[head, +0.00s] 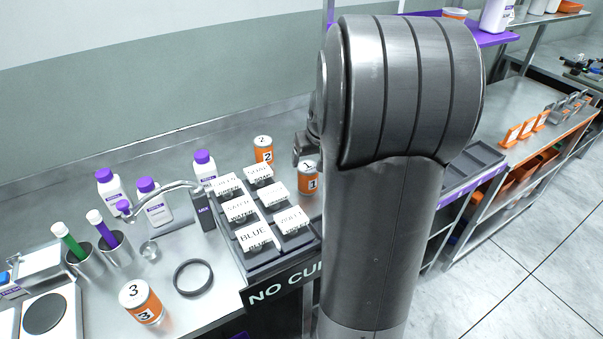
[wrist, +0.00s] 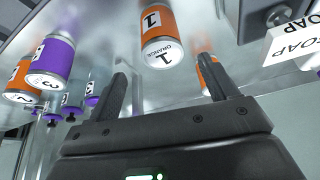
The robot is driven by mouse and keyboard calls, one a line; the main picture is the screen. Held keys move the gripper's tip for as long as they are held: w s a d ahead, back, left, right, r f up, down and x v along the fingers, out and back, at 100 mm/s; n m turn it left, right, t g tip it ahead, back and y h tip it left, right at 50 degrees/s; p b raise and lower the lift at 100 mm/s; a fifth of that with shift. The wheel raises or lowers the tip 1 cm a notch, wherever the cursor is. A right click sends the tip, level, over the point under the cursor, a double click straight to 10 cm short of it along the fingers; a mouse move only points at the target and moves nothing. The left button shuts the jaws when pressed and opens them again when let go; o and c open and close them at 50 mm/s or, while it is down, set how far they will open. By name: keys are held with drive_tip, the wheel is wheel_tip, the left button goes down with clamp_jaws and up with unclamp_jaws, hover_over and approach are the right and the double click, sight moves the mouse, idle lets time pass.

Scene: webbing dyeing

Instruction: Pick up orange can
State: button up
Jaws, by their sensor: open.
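The orange can marked 1 (head: 309,179) stands upright on the steel counter, just right of the labelled blocks. In the wrist view, the can marked 1 (wrist: 167,34) shows between the lines of the two fingers, beyond their tips, with ORANGE on its white end. My gripper (wrist: 164,66) is open and nothing is between its fingers. In the head view, my gripper (head: 304,150) is near this can, partly hidden by my arm. An orange can marked 2 (head: 263,150) stands behind it. An orange can marked 3 (head: 140,301) stands at the front left.
A dark tray (head: 255,270) of blocks labelled with words such as SOAP and BLUE stands left of the can. White bottles with purple caps (head: 204,164) stand farther left. In the wrist view, a purple can (wrist: 52,62) is at left and a SOAP block (wrist: 290,40) at right.

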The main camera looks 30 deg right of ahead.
sight(307, 174)
drive_tip(key=x, duration=1)
drive_tip(key=shift+w+a+f, duration=0.1)
drive_tip(key=shift+a+f, duration=0.05)
drive_tip(key=shift+f, duration=0.1)
drive_tip(key=c, duration=1.3)
drive_tip(key=shift+r, duration=0.1)
